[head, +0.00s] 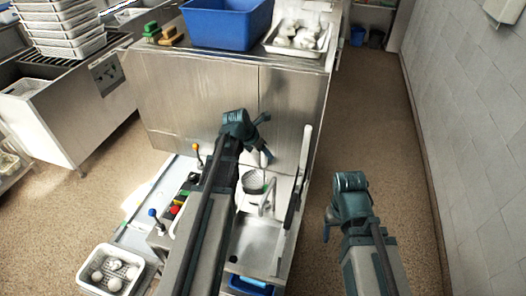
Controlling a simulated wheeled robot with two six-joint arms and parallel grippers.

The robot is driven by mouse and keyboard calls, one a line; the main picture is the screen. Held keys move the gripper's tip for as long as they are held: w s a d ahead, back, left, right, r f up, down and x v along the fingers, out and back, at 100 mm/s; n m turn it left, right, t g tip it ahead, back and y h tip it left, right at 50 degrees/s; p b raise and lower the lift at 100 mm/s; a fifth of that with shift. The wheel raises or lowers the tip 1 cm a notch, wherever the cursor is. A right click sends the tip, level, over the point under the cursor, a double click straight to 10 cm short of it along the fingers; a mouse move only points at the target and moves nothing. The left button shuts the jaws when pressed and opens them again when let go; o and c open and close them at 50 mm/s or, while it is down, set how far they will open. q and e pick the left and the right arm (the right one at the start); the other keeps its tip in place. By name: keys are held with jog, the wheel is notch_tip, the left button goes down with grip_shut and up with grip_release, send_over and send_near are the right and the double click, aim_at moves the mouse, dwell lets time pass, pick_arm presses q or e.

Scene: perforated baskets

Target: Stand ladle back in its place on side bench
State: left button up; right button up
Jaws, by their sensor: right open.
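I cannot make out the ladle for certain in the head view. A small dark, round, bowl-like piece (254,182) sits on the bench by the sink, partly behind my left arm; I cannot tell what it is. My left gripper (265,150) is above and beyond that piece, in front of the steel cabinet, and its fingers are too small to read. My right gripper (327,229) is open and hangs over the floor to the right of the bench, away from any object.
A steel sink basin (256,244) is in the bench. A white perforated basket (88,279) with several pale round items stands at bottom left. A blue tub (226,26) and a tray of white items (271,47) top the steel cabinet (190,95). Floor (375,110) is clear at right.

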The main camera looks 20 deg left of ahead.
pick_arm(q)
jog(key=p+v, duration=1.2)
jog(key=v, duration=0.2)
jog(key=shift+f, duration=0.15)
dwell(0.4)
